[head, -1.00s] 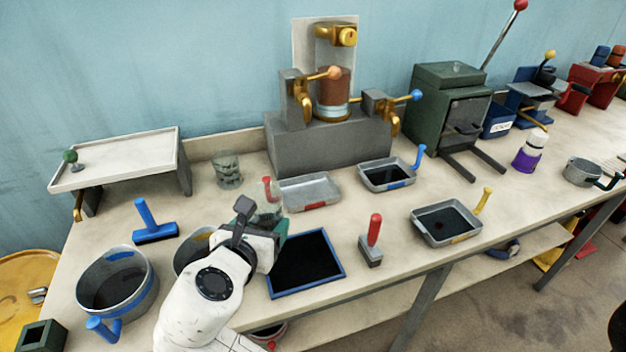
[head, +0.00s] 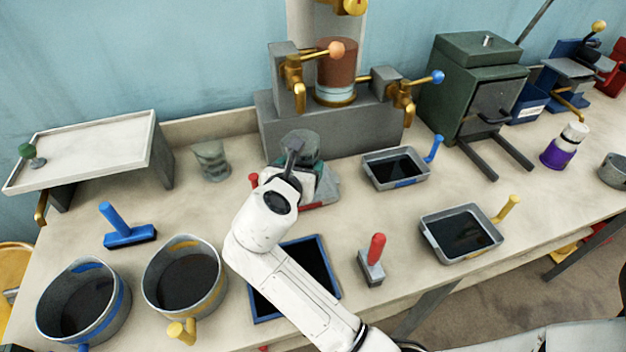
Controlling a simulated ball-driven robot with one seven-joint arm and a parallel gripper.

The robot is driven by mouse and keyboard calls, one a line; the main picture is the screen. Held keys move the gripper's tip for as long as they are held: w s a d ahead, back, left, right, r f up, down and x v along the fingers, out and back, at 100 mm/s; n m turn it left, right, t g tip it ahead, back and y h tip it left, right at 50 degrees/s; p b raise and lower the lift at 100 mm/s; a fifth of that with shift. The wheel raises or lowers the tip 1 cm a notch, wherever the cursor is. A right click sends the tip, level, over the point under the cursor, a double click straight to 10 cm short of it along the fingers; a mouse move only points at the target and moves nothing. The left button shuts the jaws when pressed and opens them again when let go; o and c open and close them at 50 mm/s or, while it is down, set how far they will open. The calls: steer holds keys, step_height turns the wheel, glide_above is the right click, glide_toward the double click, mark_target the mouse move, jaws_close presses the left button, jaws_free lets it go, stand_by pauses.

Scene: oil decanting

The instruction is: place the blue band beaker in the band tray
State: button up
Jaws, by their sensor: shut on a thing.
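My gripper (head: 303,166) is shut on a clear glass beaker (head: 299,142), held in front of the grey stand. The hand hides much of the beaker, and I cannot make out a band on it. The grey tray with a red mark (head: 331,194) lies beneath and behind my gripper, mostly covered. A grey tray with a blue mark and blue handle (head: 408,183) sits to the right, with dark contents. A grey tray with a yellow handle (head: 483,245) stands farther right and nearer. Another glass beaker (head: 211,160) stands upright at the left, apart from my gripper.
The grey stand (head: 270,125) with brass taps rises behind my gripper. Blue-banded (head: 118,312) and yellow-banded (head: 152,285) pots stand front left. A blue-edged dark mat (head: 328,268) lies under my arm. A red-handled tool (head: 375,255) stands between mat and yellow tray.

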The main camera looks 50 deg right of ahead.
steer(key=d+f, duration=0.4)
steer(key=f, duration=0.1)
steer(key=shift+w+d+f, duration=0.2)
steer(key=shift+f, duration=0.1)
steer(key=shift+d+f, duration=0.2)
steer(key=shift+f, duration=1.55)
steer(key=shift+b, duration=0.3)
steer(key=o, duration=0.9)
steer(key=shift+f, duration=0.1)
steer(key=shift+a, duration=0.1)
steer(key=v, duration=1.2)
